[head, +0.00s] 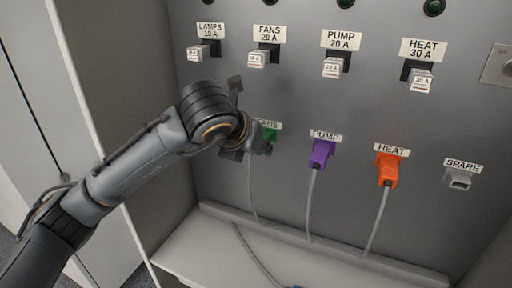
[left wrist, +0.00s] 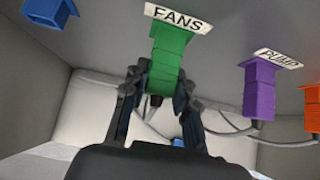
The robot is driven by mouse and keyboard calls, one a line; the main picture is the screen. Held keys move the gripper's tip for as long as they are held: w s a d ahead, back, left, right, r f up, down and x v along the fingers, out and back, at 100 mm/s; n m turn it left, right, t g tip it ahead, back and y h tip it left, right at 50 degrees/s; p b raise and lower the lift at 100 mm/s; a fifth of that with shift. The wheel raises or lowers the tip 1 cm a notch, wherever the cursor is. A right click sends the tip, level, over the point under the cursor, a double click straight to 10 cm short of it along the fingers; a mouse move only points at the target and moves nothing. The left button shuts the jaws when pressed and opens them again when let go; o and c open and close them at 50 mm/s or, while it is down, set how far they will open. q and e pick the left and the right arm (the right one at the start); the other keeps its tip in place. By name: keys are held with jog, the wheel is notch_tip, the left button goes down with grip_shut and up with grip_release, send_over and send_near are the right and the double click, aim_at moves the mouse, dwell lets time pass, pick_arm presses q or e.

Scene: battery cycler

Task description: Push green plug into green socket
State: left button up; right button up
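The green plug (left wrist: 160,82) sits between the fingertips of my left gripper (left wrist: 160,92) in the left wrist view. The fingers close against its sides. Its upper end meets the green socket (left wrist: 172,38) under the FANS label; I cannot tell how deep it sits. In the head view my left gripper (head: 250,142) is at the panel under the FANS label and covers most of the plug; a bit of green (head: 270,136) shows beside it. A grey cable (head: 251,190) hangs below. My right gripper is in neither view.
To the right are a purple plug (head: 321,153) at PUMP, an orange plug (head: 387,170) at HEAT and an empty grey SPARE socket (head: 457,179). A blue socket (left wrist: 50,12) is at upper left in the wrist view. A ledge (head: 190,250) runs below; breakers line the panel above.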

pick_arm(q)
jog(key=o, duration=0.5)
